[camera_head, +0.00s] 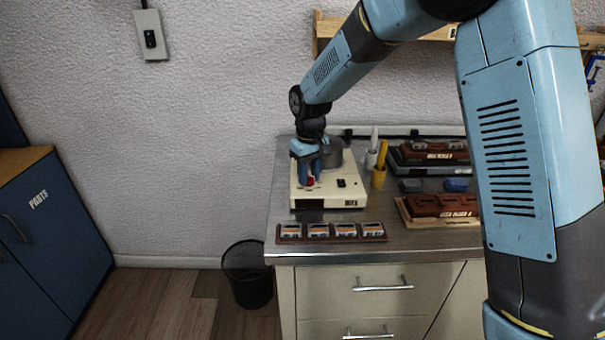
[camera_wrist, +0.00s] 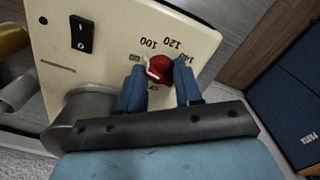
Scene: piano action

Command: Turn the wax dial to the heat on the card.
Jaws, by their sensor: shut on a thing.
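The red wax dial (camera_wrist: 160,68) sits on the cream heater box (camera_wrist: 118,18), with printed numbers around it; 100, 120 and 140 are readable upside down in the wrist view. A pale pointer mark shows on the dial's left side, near a partly hidden label. My gripper (camera_wrist: 158,76) has its two blue fingers on either side of the dial and is shut on it. In the head view my gripper (camera_head: 310,180) reaches down onto the box (camera_head: 345,188), and only a bit of red dial shows. I cannot make out a card with a heat on it.
A grey pot (camera_head: 333,154) stands at the back of the box, close beside my gripper. A black rocker switch (camera_wrist: 81,33) is on the box top. A row of small blocks (camera_head: 332,232) lies in front. Yellow and white holders (camera_head: 379,176) and brown trays stand to the right.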

